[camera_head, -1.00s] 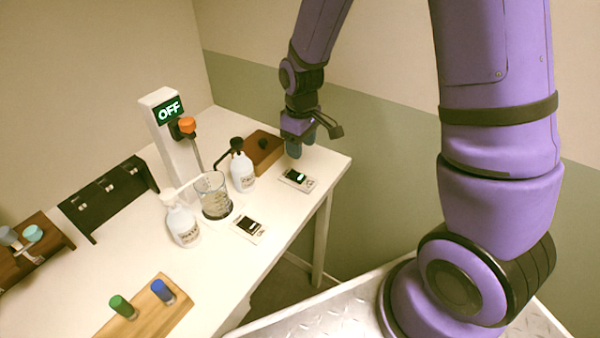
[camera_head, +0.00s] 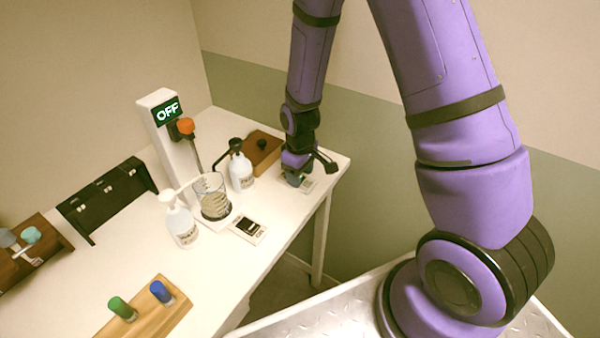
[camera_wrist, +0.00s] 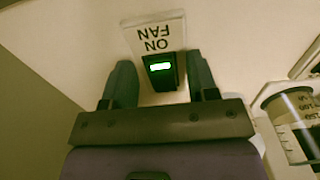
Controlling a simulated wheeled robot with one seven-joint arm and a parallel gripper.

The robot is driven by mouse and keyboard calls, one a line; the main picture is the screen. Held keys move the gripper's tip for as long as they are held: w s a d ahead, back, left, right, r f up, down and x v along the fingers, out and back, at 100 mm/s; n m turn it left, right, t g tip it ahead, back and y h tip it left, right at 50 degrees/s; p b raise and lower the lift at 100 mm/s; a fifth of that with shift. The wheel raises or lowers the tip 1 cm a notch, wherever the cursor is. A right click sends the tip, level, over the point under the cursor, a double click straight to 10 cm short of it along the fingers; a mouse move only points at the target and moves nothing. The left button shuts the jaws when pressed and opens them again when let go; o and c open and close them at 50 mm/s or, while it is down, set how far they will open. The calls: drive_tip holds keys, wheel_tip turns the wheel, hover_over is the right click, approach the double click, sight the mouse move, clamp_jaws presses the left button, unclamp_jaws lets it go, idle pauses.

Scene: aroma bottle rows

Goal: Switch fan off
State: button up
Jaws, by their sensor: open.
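The fan switch is a white plate (camera_wrist: 150,32) with the words FAN and ON, upside down in the wrist view. Its black rocker (camera_wrist: 163,83) carries a lit green bar. My gripper (camera_wrist: 160,64) is open and empty, with one finger on each side of the rocker. Whether the fingers touch the rocker or the plate I cannot tell.
A glass beaker (camera_head: 214,203), two white pump bottles (camera_head: 181,226) (camera_head: 241,172) and a brown wooden block (camera_head: 263,150) stand left of my gripper. A white stand (camera_head: 172,135) shows OFF on its display.

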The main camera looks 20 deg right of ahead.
drive_tip(key=c, duration=0.9)
drive_tip(key=shift+w+a+g+h, duration=0.15)
drive_tip(key=shift+g+h, duration=0.15)
drive_tip(key=shift+g, duration=0.2)
drive_tip(key=shift+w+r+g+h, duration=0.2)
drive_tip(key=shift+g+h, duration=0.5)
drive_tip(key=shift+g, duration=0.2)
drive_tip(key=o, duration=0.9)
